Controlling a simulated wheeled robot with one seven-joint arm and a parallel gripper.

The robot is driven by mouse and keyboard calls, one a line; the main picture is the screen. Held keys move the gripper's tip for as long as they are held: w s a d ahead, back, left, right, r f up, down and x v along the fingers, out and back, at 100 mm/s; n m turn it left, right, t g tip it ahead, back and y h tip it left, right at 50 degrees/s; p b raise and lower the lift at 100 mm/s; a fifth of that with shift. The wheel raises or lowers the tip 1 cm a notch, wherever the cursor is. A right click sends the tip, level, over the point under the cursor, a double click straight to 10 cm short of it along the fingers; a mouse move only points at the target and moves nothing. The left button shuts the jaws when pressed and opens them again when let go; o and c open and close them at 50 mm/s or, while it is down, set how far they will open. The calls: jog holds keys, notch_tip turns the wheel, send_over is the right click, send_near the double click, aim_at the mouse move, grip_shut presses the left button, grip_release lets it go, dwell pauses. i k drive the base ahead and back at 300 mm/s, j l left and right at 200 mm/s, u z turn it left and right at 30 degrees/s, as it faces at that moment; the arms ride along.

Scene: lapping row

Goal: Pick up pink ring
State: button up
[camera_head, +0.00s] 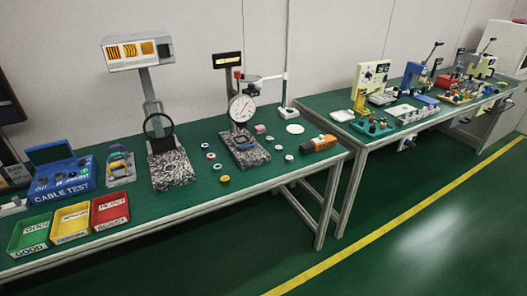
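A small pink object (259,129) sits on the green bench, just right of the dial gauge stand. It is the only clearly pink thing I see, but it is too small to tell whether it is a ring. My gripper is not in view.
The dial gauge (243,108) on its speckled base and a magnifier stand (172,165) rise from the green bench (255,190). An orange-and-black tool (320,144) lies at right. Green, yellow and red trays (110,209) sit front left. The floor in front is clear.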

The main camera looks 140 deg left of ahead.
aim_at(210, 157)
jog(key=u, duration=4.8)
